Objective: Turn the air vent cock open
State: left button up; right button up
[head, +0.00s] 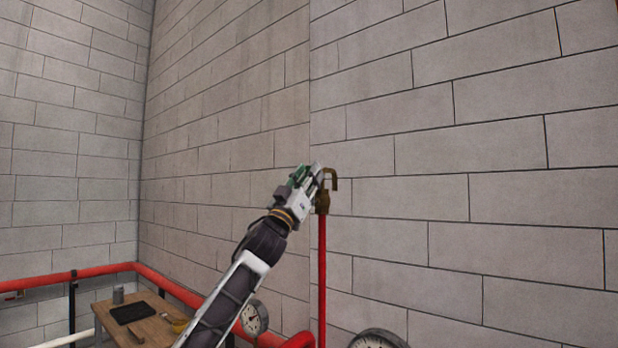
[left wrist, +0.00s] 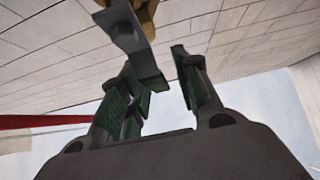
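The air vent cock (head: 322,201) is a brass fitting with a hooked outlet, on top of a thin upright red pipe (head: 322,280) in front of the block wall. My left gripper (head: 316,177) is right beside the cock, on its left, and partly covers it. In the left wrist view, the brass of the cock shows at the top edge, with a flat grey lever (left wrist: 141,55) reaching down towards the gripper. My left gripper (left wrist: 162,68) is open there, with a gap between its green-padded fingers. The lever overlaps the left finger; I cannot tell if they touch. My right gripper is not in view.
A pressure gauge (head: 254,318) is beside my left arm, and another gauge (head: 378,340) is at the bottom edge. Red pipes (head: 170,288) run along the walls at lower left. A wooden table (head: 152,331) holds a dark tablet and a grey can. The wall right of the cock is bare.

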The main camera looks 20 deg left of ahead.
pick_arm(q)
jog(key=shift+s+f, duration=0.1)
dwell(0.4)
jog(key=v, duration=1.1)
jog(key=shift+s+f, duration=0.2)
jog(key=shift+f, duration=0.1)
dwell(0.5)
jog(key=shift+a, duration=0.1)
dwell(0.4)
